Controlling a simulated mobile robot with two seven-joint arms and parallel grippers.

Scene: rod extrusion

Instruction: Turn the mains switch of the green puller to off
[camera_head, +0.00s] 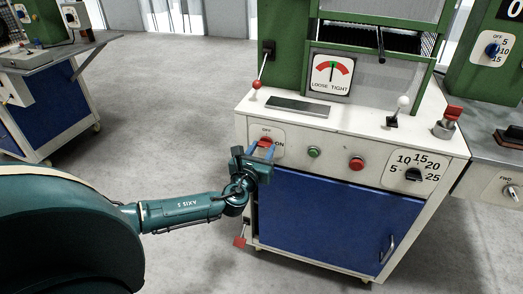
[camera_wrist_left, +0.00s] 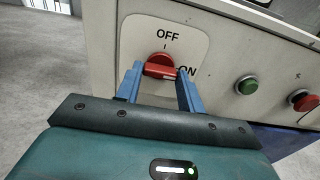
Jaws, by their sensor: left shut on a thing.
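The mains switch (camera_wrist_left: 158,66) is a red rotary knob on a white plate marked OFF at the top and ON at the right, on the front of the green puller (camera_head: 283,50). Its handle lies nearly level, toward ON. In the head view the switch (camera_head: 266,143) is at the left end of the front panel. My left gripper (camera_wrist_left: 159,75) is shut on the knob, with one blue finger at each end of the handle. It also shows in the head view (camera_head: 262,152). My right gripper is not in view.
A green button (camera_head: 314,152), a red button (camera_head: 357,163) and a black dial (camera_head: 412,174) sit right of the switch. A red-knobbed lever (camera_head: 257,84) stands above it. A blue door (camera_head: 320,220) is below. Grey floor is free at the left.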

